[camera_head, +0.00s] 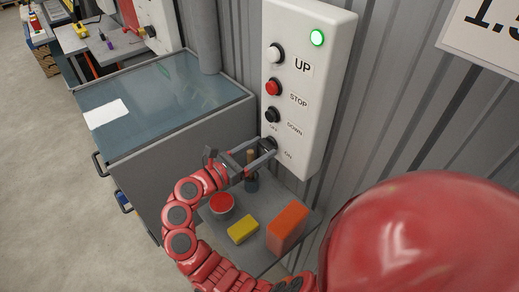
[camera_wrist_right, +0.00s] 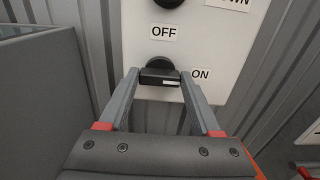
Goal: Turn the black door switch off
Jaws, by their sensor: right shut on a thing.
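The black door switch (camera_wrist_right: 159,65) is a round knob with a bar handle, low on a white control box (camera_head: 306,75). OFF is printed above left of it and ON to its right. In the wrist view the handle lies about level, its white mark at the right end, on the ON side. My right gripper (camera_wrist_right: 160,80) has a finger at each end of the handle and is shut on it. In the head view my right gripper (camera_head: 268,149) reaches the box's lower end and partly covers the switch. My left gripper is not in view.
Above the switch are black DOWN (camera_head: 272,115), red STOP (camera_head: 272,87) and white UP (camera_head: 275,54) buttons, and a lit green lamp (camera_head: 317,38). Below, a small shelf holds a red-topped tin (camera_head: 222,204), yellow block (camera_head: 243,229) and orange block (camera_head: 287,228). A glass-topped cabinet (camera_head: 160,95) stands left.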

